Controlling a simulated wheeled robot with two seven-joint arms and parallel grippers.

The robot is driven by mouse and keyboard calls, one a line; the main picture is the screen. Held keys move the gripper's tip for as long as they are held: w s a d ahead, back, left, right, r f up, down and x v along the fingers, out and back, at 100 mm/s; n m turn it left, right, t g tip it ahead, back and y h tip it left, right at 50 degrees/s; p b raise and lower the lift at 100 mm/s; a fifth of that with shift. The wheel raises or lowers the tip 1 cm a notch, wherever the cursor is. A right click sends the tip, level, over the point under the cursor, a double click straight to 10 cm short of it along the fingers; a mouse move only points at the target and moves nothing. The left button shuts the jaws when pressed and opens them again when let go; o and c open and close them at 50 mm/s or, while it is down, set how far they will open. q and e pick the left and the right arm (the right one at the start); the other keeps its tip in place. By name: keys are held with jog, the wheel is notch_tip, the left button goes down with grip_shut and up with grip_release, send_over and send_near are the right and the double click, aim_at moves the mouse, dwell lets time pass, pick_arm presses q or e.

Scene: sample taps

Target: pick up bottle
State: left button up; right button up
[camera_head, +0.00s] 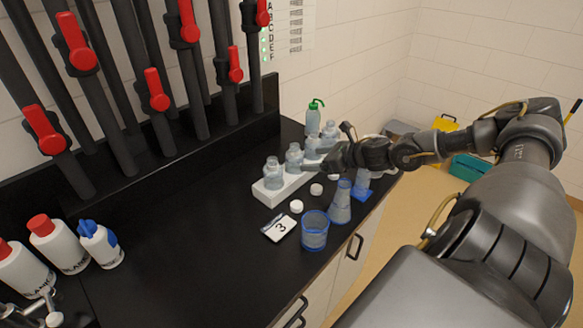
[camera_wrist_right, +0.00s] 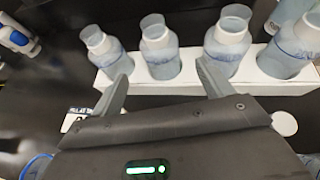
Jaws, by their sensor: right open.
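Several clear bottles with open necks stand upright in a row in a white rack (camera_head: 268,197). The nearest bottle (camera_head: 273,174) is at the rack's left end in the head view. Another bottle (camera_head: 294,157) stands behind it, and the farther ones are partly hidden by my right gripper (camera_head: 328,160). In the right wrist view my gripper (camera_wrist_right: 160,85) is open and empty. Its fingers point toward the rack (camera_wrist_right: 180,88), with a bottle (camera_wrist_right: 160,52) ahead between the fingertips and another bottle (camera_wrist_right: 228,47) beyond the right finger. My left gripper is not in view.
White caps (camera_head: 296,206), a card marked 3 (camera_head: 280,228), a blue beaker (camera_head: 315,232) and a blue flask (camera_head: 340,207) stand near the counter's front edge. A green-topped wash bottle (camera_head: 313,120) is behind. Red-handled taps (camera_head: 46,131) line the left. The middle counter (camera_head: 190,225) is clear.

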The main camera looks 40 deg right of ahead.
aim_at(302, 159)
jog(key=shift+w+a+p, duration=0.25)
jog(key=shift+w+p, duration=0.05)
jog(key=shift+w, duration=0.25)
jog(key=p+x, duration=0.1)
jog(key=x, duration=0.2)
jog(key=shift+w+f, duration=0.1)
jog(key=shift+f, duration=0.05)
jog(key=shift+w+f, duration=0.3)
jog(key=shift+w, duration=0.05)
jog(key=shift+w+a+r+p, duration=0.1)
jog(key=shift+p, duration=0.2)
jog(key=p+x, duration=0.2)
jog(key=x, duration=0.2)
jog(key=shift+w+p, duration=0.2)
jog(key=shift+p, duration=0.1)
jog(key=shift+w+f, duration=0.25)
